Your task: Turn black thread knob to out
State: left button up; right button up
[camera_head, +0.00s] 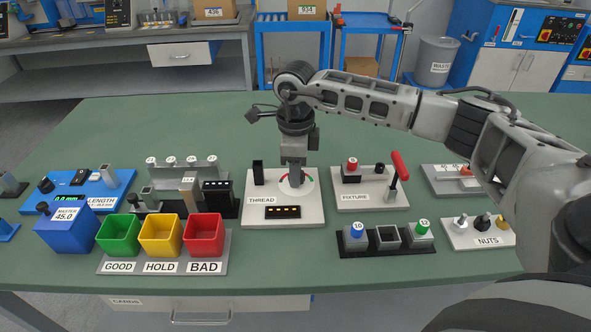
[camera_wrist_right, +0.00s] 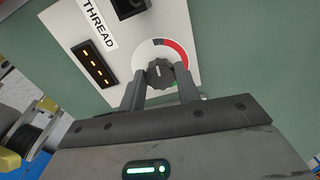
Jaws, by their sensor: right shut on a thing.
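The THREAD station is a white panel (camera_head: 255,212) on the green table, with a dial plate under my right gripper (camera_head: 296,188). In the right wrist view, the black thread knob (camera_wrist_right: 159,72) sits at the centre of the white dial with a red arc (camera_wrist_right: 177,49) on one side. The two fingers of my right gripper (camera_wrist_right: 160,84) stand on either side of the knob, shut on it. A pale mark shows on the knob's top. In the head view the gripper hides the knob. My left gripper is not in view.
A black block (camera_head: 258,172) stands at the panel's back left, and a display with amber lights (camera_head: 283,212) at its front. The FIXTURE panel (camera_head: 372,204) with a red lever is close on the right. Green, yellow and red bins (camera_head: 203,235) stand front left. The table behind is clear.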

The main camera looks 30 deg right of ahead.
dwell(0.3)
jog(key=o, duration=1)
jog(key=shift+c, duration=0.2)
jog(key=shift+r, duration=0.15)
notch_tip(320, 180, up, 16)
jog(key=shift+s+f, duration=0.1)
jog(key=shift+f, duration=0.1)
